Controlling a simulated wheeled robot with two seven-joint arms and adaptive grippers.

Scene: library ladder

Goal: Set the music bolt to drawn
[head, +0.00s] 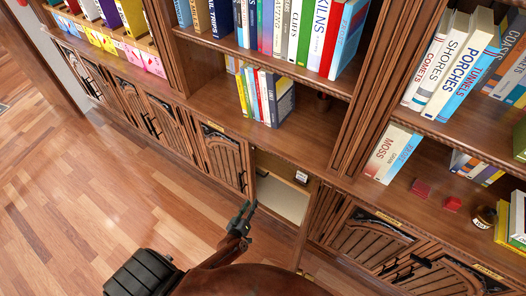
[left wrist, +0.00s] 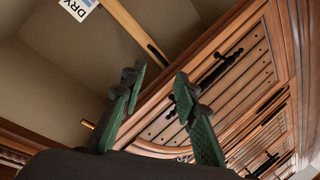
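My left gripper (head: 243,212) is in front of an open cabinet compartment (head: 278,196) in the lower row of the bookcase. In the left wrist view its two green fingers (left wrist: 157,84) stand apart with nothing between them. Beyond the fingers is a slatted wooden door (left wrist: 205,90) with a black bar-like fitting (left wrist: 221,67). A small brass piece (left wrist: 88,124) and a dark strip on a pale wooden edge (left wrist: 157,54) show by the compartment. I cannot read a music label, so I cannot tell which fitting is the music bolt. My right gripper is not in view.
A white card reading DRY (left wrist: 78,8) is inside the compartment; a small white label also shows in the head view (head: 301,177). Closed slatted doors (head: 220,158) with black fittings flank the opening. Shelves of books (head: 265,95) stand above. The wooden floor (head: 80,190) is clear at left.

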